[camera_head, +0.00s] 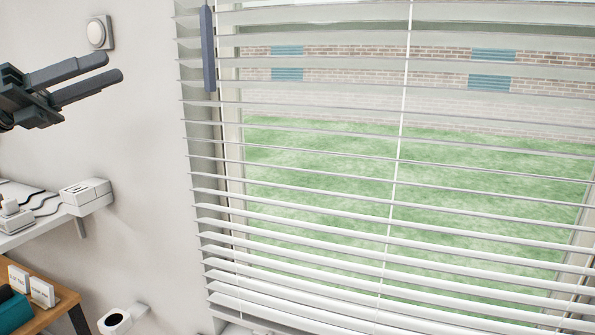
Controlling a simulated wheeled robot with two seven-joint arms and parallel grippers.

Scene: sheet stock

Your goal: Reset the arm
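My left gripper (115,68) reaches in from the left edge at upper left, in front of the pale wall. Its two dark fingers point right and slightly up, with a narrow gap between them. Nothing shows between the fingers. The rest of the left arm is cut off by the picture's left edge. My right gripper and arm do not show.
White slatted blinds (300,205) cover a large window, with a grey wand (208,48) at upper left. A round wall knob (97,34) is near my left fingers. Below are a white shelf (35,234), a white box (86,192) and a wooden table (62,298).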

